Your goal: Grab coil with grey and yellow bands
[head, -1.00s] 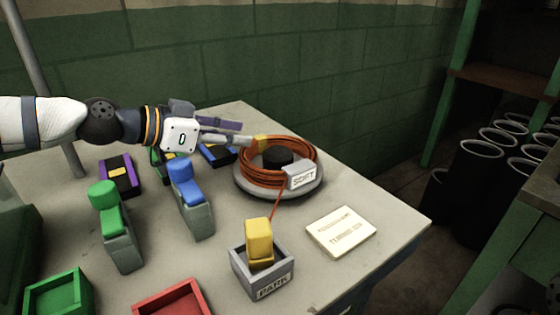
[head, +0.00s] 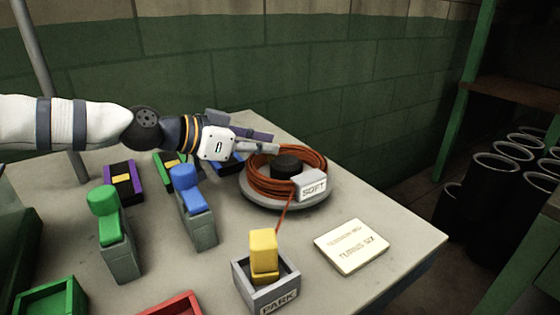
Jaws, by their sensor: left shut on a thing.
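An orange-brown cable coil (head: 318,165) lies on a round grey base (head: 262,198) with a dark hub (head: 287,165) in its middle. A pale tag reading SOFT (head: 312,186) sits on its front right side. My left gripper (head: 276,142) reaches in from the left, its fingers at the coil's far left rim. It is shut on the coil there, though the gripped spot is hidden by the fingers. No yellow band shows on the coil now. My right gripper is not in view.
A yellow-topped block stands in a grey PARK box (head: 245,287), with a cord running to the coil. Green (head: 104,200) and blue (head: 184,178) handles stand left. Banded blocks (head: 123,184) lie behind them. A cream card (head: 350,247) lies right. Clear tabletop surrounds it.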

